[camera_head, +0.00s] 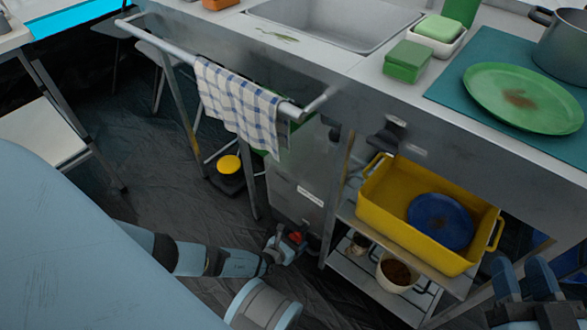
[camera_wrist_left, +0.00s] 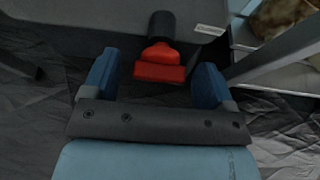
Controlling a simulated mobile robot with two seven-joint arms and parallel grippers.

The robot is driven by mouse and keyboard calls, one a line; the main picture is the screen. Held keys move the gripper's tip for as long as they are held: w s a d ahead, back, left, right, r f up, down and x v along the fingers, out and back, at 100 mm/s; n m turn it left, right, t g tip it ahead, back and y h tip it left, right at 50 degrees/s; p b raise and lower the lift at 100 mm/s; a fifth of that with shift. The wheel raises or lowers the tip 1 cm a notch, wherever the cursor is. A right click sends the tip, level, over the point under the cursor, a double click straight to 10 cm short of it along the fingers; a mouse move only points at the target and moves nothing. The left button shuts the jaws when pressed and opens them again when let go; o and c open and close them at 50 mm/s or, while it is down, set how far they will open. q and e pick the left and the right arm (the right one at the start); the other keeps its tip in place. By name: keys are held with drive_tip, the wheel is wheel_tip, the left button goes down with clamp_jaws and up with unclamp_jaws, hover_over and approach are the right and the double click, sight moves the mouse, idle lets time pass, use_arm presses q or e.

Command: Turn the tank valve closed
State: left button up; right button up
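The tank valve is a red handle (camera_wrist_left: 159,70) on a short black stem (camera_wrist_left: 161,25), low on the front of a grey tank (camera_head: 296,190) under the counter. In the head view the red handle (camera_head: 295,237) is small and partly covered by my gripper. My left gripper (camera_head: 289,245) is at the valve. In the left wrist view its blue fingers (camera_wrist_left: 154,80) are spread wide, with the handle between their tips and a gap on both sides. My right gripper (camera_head: 523,275) is at the lower right, fingers apart and empty, far from the valve.
A checked towel (camera_head: 240,105) hangs on the counter rail above the tank. Right of the tank, a shelf holds a yellow tub (camera_head: 390,215) and a pot (camera_head: 396,272). A shelf leg (camera_wrist_left: 275,48) stands close to the right finger. Dark floor lies to the left.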

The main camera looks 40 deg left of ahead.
use_arm(q)
drive_tip(key=shift+s+r, duration=0.1)
drive_tip(key=shift+s, duration=0.1)
drive_tip(key=p+v, duration=0.3)
drive_tip(key=v, duration=0.1)
drive_tip(key=shift+s+r, duration=0.15)
drive_tip(key=shift+r, duration=0.05)
drive_tip(key=p, duration=0.3)
approach(294, 239)
drive_tip(key=v, duration=0.4)
drive_tip(key=shift+s+d+f, duration=0.1)
drive_tip(key=shift+f, duration=0.1)
use_arm(e)
drive_tip(key=s+m, duration=0.1)
drive_tip(key=a+m+g, duration=0.1)
drive_tip(key=s+m, duration=0.1)
drive_tip(key=shift+s+a+r+m+h, duration=0.2)
drive_tip(key=shift+s+a+m+h, duration=0.1)
drive_tip(key=shift+h, duration=0.1)
drive_tip(key=shift+r, duration=0.15)
